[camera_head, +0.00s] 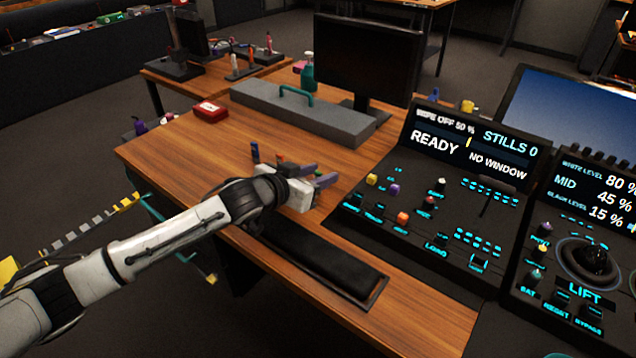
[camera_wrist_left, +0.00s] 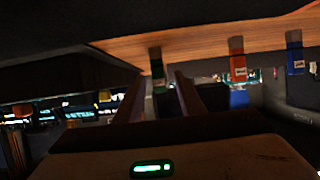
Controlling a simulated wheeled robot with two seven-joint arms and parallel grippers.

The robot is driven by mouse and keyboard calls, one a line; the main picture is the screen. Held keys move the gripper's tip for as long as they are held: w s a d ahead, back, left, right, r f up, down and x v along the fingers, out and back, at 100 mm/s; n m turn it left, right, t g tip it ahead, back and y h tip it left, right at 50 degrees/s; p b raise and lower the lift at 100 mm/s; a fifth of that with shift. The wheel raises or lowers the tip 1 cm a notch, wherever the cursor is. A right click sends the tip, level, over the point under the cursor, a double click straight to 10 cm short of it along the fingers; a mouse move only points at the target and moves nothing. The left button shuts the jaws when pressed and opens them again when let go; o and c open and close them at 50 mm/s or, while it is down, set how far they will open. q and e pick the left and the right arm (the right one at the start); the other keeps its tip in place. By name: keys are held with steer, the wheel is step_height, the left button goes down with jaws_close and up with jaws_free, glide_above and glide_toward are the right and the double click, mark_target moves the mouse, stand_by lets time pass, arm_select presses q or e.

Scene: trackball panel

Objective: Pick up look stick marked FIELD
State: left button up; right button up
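My left gripper (camera_head: 316,174) reaches over the wooden desk, its two grey fingers apart. In the left wrist view the open fingers (camera_wrist_left: 157,88) stand on either side of a dark green stick (camera_wrist_left: 158,68), which looks not gripped. An orange stick (camera_wrist_left: 237,62) and a blue stick (camera_wrist_left: 294,54) stand to its right. They carry small pale labels that I cannot read, so I cannot tell which is FIELD. In the head view a blue stick (camera_head: 255,151) shows left of my gripper; the gripper partly hides the other sticks. My right gripper is out of view.
A grey case with a green handle (camera_head: 296,96) and a dark monitor (camera_head: 366,62) stand behind. A red box (camera_head: 210,110) lies at left. A black padded rest (camera_head: 320,262) lies in front. A control panel (camera_head: 440,190) with lit keys and knobs is at right.

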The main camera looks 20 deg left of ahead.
arm_select(q)
steer(key=shift+c, duration=0.2)
jaws_close()
steer(key=shift+r, duration=0.1)
